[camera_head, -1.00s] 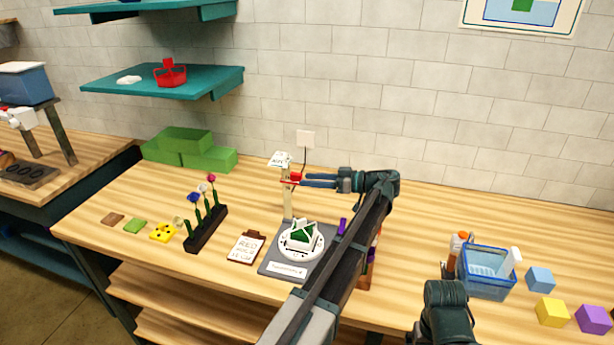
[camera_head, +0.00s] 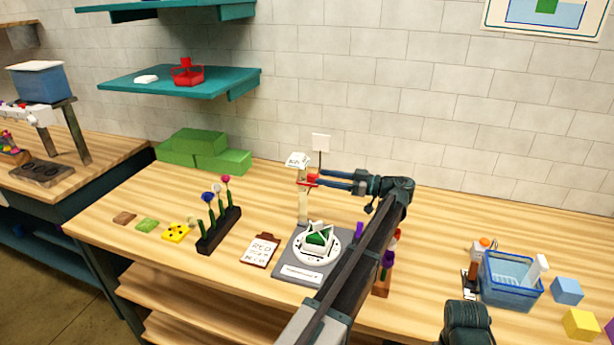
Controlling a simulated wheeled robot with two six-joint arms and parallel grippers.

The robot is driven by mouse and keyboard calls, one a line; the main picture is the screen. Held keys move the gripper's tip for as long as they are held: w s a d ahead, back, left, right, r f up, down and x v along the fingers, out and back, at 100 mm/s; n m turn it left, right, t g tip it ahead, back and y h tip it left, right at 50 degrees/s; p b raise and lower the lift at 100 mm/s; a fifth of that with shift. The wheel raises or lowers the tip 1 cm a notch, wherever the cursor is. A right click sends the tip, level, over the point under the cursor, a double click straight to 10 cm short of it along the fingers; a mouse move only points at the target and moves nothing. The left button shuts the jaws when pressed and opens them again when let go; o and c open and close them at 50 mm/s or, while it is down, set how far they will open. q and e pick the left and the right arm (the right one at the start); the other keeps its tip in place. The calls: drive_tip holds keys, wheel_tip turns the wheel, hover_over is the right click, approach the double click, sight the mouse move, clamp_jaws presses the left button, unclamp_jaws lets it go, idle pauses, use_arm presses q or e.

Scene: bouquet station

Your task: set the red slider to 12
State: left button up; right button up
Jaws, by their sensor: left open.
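The red slider (camera_head: 312,178) sits high on a pale upright post (camera_head: 303,206), just below a small white sign (camera_head: 298,160). The post rises from the back of a grey base (camera_head: 293,268) with a round white dial and a green-and-white piece on it. My left gripper (camera_head: 322,178) points left, its fingers open and level with the red slider. The fingertips are at the slider's right side; I cannot tell whether they touch it. Scale marks on the post are too small to read. My right gripper is not in view; only a dark arm part shows at the bottom.
A clipboard note (camera_head: 261,250) and a black flower rack (camera_head: 219,231) stand left of the base. Purple flowers in a wooden holder (camera_head: 381,288) are close behind my left arm. A blue basket (camera_head: 511,280) and coloured blocks are at right.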

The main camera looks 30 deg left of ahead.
use_arm(q)
drive_tip(key=x, duration=0.6)
drive_tip(key=shift+a, duration=0.25)
clamp_jaws()
idle(1.2)
